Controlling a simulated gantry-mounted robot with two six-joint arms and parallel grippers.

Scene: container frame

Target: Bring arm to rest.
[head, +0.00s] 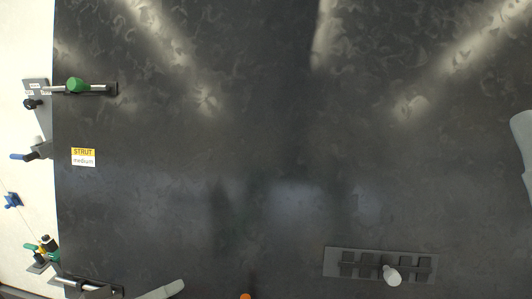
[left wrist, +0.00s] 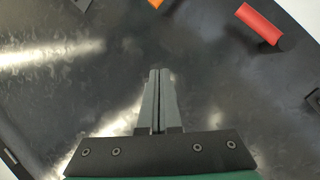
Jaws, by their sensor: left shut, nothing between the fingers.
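My left gripper (left wrist: 159,75) shows in the left wrist view. Its two grey fingers lie together, shut and empty, over the bare dark tabletop (left wrist: 60,110). In the head view a pale grey arm part of mine (head: 162,290) shows at the bottom left edge, but I cannot clearly make out the left fingers there. A pale grey part at the right edge of the head view looks like my other arm; its gripper is not in view.
The dark tabletop (head: 270,140) is mostly clear. A slotted grey rack (head: 345,262) holds a white-topped piece (head: 392,275). A red cylinder (left wrist: 259,22) shows in the wrist view.

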